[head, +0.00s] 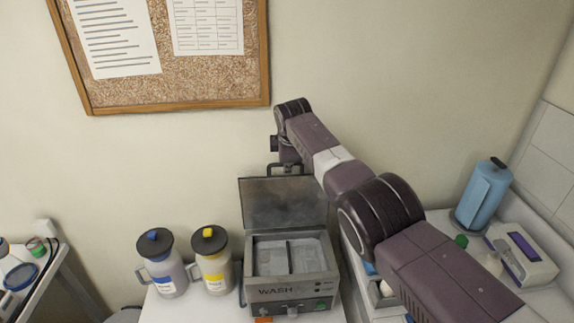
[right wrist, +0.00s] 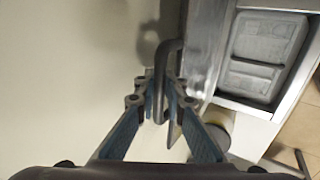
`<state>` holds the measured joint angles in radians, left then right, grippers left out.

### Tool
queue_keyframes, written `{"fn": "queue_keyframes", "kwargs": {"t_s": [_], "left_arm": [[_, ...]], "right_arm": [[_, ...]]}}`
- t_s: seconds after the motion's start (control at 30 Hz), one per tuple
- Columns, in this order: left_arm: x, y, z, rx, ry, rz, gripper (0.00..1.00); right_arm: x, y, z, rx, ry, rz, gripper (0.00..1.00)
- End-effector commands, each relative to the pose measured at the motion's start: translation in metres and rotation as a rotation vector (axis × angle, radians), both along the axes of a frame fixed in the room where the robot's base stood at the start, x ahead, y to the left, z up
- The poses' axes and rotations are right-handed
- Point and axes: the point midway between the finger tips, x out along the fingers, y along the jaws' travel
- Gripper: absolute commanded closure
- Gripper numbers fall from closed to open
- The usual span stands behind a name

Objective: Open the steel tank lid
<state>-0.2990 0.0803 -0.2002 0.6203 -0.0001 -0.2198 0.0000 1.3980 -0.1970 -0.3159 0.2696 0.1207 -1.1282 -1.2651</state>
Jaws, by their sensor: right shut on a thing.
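The steel tank (head: 291,286), marked WASH, stands on the white bench. Its lid (head: 283,205) is open and stands about upright at the back edge, showing its inner face. The tank's divided grey inside shows in the head view and in the right wrist view (right wrist: 268,55). My right gripper (right wrist: 160,98) is shut on the lid's bent bar handle (right wrist: 167,62), close to the wall. In the head view my right arm reaches in from the lower right to the lid's top edge, and its fingers are mostly hidden. My left gripper is not in view.
Two jugs, one with a blue label (head: 166,281) and one with a yellow label (head: 215,277), stand left of the tank. A blue roll (head: 484,196) and a white device (head: 522,252) are on the right counter. A corkboard (head: 180,75) hangs above.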

Motion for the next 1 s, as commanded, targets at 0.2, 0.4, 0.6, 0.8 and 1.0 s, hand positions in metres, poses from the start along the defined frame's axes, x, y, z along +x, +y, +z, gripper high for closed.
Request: {"fn": "queue_keyframes", "kwargs": {"t_s": [0.2,0.4,0.6,0.8,1.0], "left_arm": [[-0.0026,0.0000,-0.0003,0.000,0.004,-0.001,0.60],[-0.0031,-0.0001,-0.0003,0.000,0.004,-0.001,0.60],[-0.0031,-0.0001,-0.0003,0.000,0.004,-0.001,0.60],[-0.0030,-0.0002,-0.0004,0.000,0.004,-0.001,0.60],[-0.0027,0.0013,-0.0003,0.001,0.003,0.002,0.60]], "right_arm": [[0.0007,0.0004,0.0029,0.001,0.000,0.000,1.00],[0.0007,0.0003,0.0031,0.001,0.000,0.000,1.00],[0.0006,0.0002,0.0030,0.001,0.000,0.000,0.81],[-0.0001,0.0000,0.0013,0.001,0.003,-0.001,0.73],[-0.0006,-0.0002,0.0006,0.001,0.005,-0.001,0.73]]}}
